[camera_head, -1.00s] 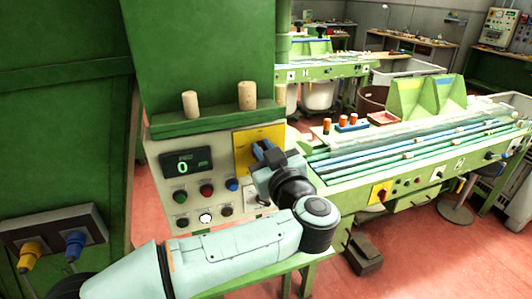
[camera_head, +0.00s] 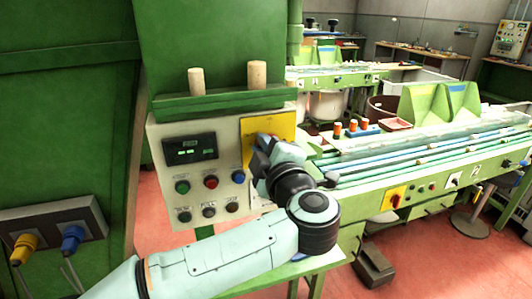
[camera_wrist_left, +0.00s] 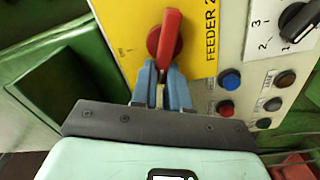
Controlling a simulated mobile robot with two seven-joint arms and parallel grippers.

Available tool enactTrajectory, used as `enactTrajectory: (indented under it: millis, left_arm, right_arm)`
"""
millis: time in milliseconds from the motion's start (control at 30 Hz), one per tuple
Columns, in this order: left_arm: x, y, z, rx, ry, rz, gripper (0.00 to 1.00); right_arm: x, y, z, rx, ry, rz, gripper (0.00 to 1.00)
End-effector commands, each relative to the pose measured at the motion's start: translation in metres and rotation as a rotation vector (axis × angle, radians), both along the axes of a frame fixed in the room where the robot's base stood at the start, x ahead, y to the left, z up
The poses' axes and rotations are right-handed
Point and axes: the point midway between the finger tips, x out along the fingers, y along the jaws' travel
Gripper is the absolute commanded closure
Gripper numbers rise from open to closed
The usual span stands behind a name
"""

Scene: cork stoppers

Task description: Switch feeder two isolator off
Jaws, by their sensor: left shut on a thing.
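The feeder two isolator is a red rotary handle (camera_wrist_left: 166,40) on a yellow plate (camera_wrist_left: 125,45) marked "FEEDER 2" in the left wrist view. The handle lies roughly along the line of the lettering, slightly tilted. My left gripper (camera_wrist_left: 163,88) is shut on the handle's near end, with a finger on each side. In the head view, my left gripper (camera_head: 264,146) is at the yellow plate (camera_head: 254,127) and hides most of the handle. The panel's display (camera_head: 189,149) shows green dashes. My right gripper is not in view.
Push buttons, among them a red one (camera_head: 211,182) and a blue one (camera_head: 238,176), sit left of my gripper. Two corks (camera_head: 196,81) stand on the green ledge (camera_head: 220,102) above. A black selector knob (camera_wrist_left: 298,22) is beside the plate. A conveyor bench (camera_head: 430,165) stands right.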

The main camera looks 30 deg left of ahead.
Motion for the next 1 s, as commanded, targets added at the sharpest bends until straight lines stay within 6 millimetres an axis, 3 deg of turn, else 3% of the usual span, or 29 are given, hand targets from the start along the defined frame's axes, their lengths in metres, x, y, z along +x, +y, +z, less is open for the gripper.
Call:
enactTrajectory:
  millis: [500,1000]
  left_arm:
    - [-0.001,0.001,-0.012,-0.232,-0.267,-0.001,1.00]
    - [-0.002,0.001,-0.012,-0.282,-0.326,0.000,1.00]
  right_arm:
    - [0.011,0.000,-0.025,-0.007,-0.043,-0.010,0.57]
    - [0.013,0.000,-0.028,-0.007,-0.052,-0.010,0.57]
